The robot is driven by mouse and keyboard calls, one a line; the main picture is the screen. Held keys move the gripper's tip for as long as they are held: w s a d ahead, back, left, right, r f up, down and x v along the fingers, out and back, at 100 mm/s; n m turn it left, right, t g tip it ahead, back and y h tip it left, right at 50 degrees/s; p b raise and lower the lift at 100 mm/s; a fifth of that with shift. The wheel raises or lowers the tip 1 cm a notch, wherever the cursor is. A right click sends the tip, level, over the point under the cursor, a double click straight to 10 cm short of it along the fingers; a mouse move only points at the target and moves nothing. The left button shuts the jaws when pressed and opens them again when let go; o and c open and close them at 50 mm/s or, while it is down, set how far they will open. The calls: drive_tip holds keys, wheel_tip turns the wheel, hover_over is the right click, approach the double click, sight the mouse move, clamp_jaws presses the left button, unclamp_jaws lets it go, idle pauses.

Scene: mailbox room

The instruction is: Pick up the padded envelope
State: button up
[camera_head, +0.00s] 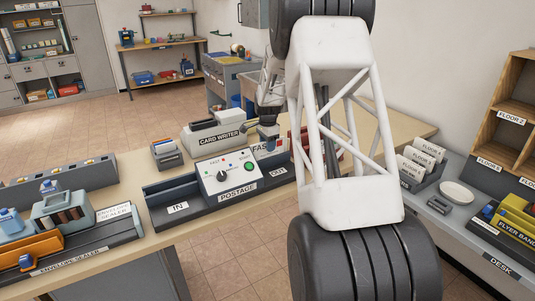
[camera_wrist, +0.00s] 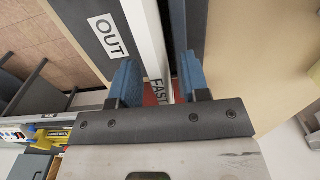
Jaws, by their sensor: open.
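I cannot make out a padded envelope in either view. My gripper (camera_head: 267,133) is above the bench beside the postage machine (camera_head: 230,175), near a FAST label. In the wrist view my gripper (camera_wrist: 159,62) points down, with its two blue fingers apart. A pale upright strip with the FAST label (camera_wrist: 158,92) shows between the fingers, with small red patches beside it. I see nothing clearly held. The OUT tray (camera_wrist: 100,45) lies left of the fingers. My arm hides part of the bench and the red FAST holder (camera_head: 302,137).
The card writer (camera_head: 215,135) stands behind the postage machine. The IN tray (camera_head: 175,203) is at its left, and the envelope sealer (camera_head: 80,248) farther left. A desk (camera_head: 450,222) with a white dish (camera_head: 457,193) is at right. Bare bench top (camera_head: 385,125) shows behind my arm.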

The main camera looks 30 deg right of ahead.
drive_tip(key=shift+f, duration=0.4)
clamp_jaws()
idle(0.4)
